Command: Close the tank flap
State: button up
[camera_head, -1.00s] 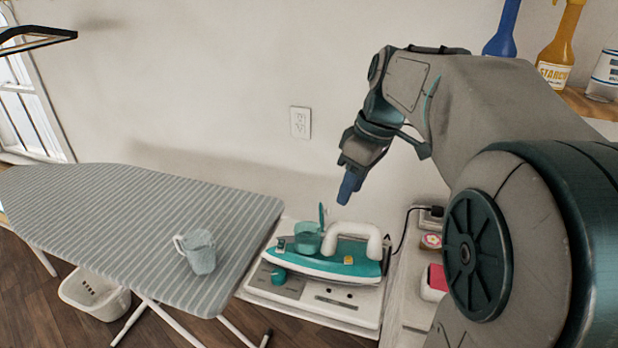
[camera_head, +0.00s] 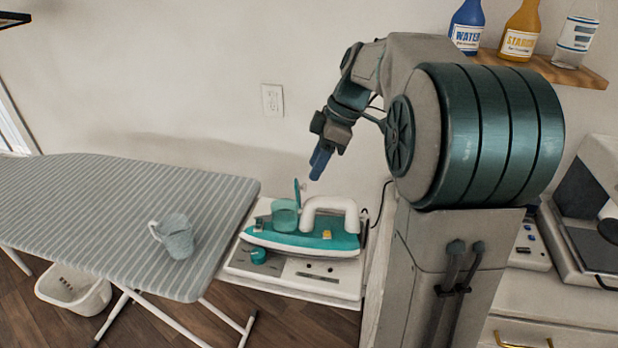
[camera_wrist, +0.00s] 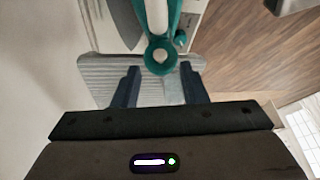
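The teal iron (camera_head: 335,238) with a white handle (camera_head: 330,206) rests on a white base. At its left end is a round, see-through teal tank (camera_head: 285,217). The thin tank flap (camera_head: 297,192) stands upright, open, at the tank's rim. My gripper (camera_head: 314,176) points down, above and slightly right of the flap, apart from it. In the wrist view, my gripper's two dark blue fingers (camera_wrist: 162,86) are spread with nothing between them. The round tank opening (camera_wrist: 160,56) shows just beyond the fingertips there; I cannot clearly make out the flap in that view.
The white base (camera_head: 310,280) stands beside a striped ironing board (camera_head: 110,205) holding a pale blue cup (camera_head: 175,238). The wall with an outlet (camera_head: 272,100) is behind. Bottles stand on a wooden shelf (camera_head: 545,66) at upper right. Air around the iron's left end is clear.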

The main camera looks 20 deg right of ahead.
jog(key=shift+x, duration=2.3)
jog(key=shift+c, duration=0.3)
grip_shut()
